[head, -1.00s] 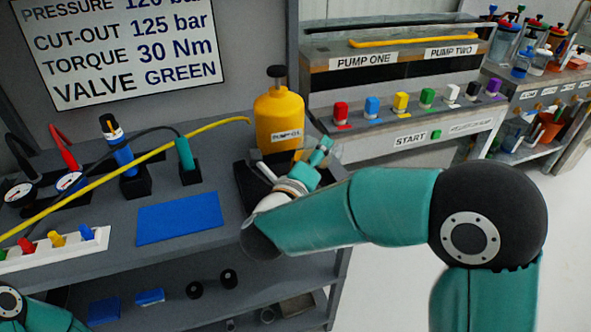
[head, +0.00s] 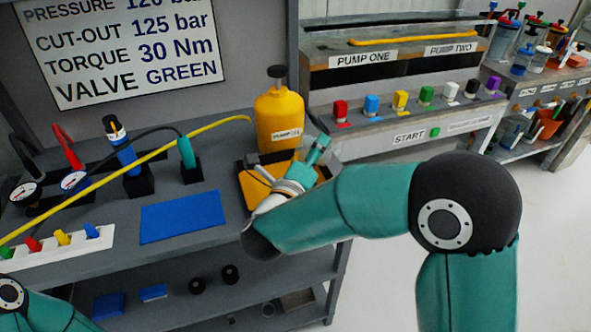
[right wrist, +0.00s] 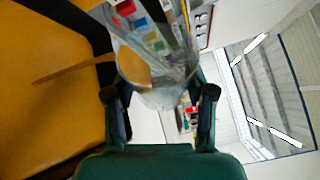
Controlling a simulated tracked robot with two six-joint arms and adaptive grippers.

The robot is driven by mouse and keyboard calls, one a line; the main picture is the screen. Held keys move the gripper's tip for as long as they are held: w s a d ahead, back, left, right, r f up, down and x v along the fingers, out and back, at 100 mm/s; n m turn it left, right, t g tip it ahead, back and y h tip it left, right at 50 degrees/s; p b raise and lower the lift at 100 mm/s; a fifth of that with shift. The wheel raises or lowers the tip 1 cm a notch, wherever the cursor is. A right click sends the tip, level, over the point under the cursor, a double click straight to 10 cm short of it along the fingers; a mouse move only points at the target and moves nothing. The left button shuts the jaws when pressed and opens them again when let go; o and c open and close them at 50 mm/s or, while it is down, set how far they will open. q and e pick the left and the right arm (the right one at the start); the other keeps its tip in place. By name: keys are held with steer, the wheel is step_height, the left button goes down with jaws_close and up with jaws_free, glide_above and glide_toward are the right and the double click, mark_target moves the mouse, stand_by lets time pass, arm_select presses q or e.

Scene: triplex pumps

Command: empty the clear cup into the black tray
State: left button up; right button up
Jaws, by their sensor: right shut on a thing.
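The clear cup (right wrist: 170,88) is between the fingers of my right gripper (right wrist: 160,95) in the right wrist view. It is tipped well over, with some amber liquid (right wrist: 133,68) at its mouth. A thin amber streak runs from the mouth towards the tray. The black tray (head: 242,185) is on the bench in the head view, with yellow-orange liquid across its floor. Its dark rim (right wrist: 95,40) shows in the right wrist view. My left gripper is out of view.
A yellow bottle (head: 279,115) with a black top stands just behind the tray. A blue mat (head: 183,216) lies left of it. A yellow hose (head: 105,184) crosses the bench. The pump panel (head: 400,110) with coloured knobs is behind to the right.

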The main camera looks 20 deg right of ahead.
steer(key=shift+w+a+r+n+b, duration=0.1)
steer(key=shift+a+r+n+b, duration=0.1)
steer(key=shift+a+n, duration=0.15)
steer(key=shift+w+a+r+n+b, duration=0.1)
steer(key=shift+a+n+b, duration=0.1)
steer(key=shift+a+n, duration=0.15)
stand_by(0.5)
steer(key=shift+w+a+f+n+t+h+b, duration=0.1)
steer(key=shift+f+n+t+h+b, duration=0.35)
steer(key=shift+n+b, duration=0.6)
stand_by(0.3)
steer(key=shift+r, duration=0.2)
